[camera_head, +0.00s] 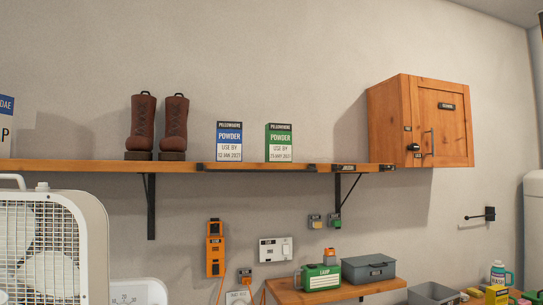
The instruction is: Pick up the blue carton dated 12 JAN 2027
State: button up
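A blue and white powder carton (229,141) stands upright on the wooden wall shelf (80,166), right of the brown boots. Its small print seems to read USE BY 12 JAN 2027. A green and white powder carton (279,143) stands to its right with a gap between them; its date seems to be in May 2027. Another blue and white item (6,121) is cut off at the left edge, and its full label is hidden. My gripper is not in view.
Brown boots (158,127) stand on the shelf. A wooden cabinet (440,120) hangs at the shelf's right end. A box fan (50,245) stands at lower left. A lower wooden shelf (340,291) holds a green case (318,276) and grey box (368,268).

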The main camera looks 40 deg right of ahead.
aim_at(229, 135)
jog(key=z, duration=1.35)
jog(key=i, duration=1.3)
jog(key=u, duration=0.25)
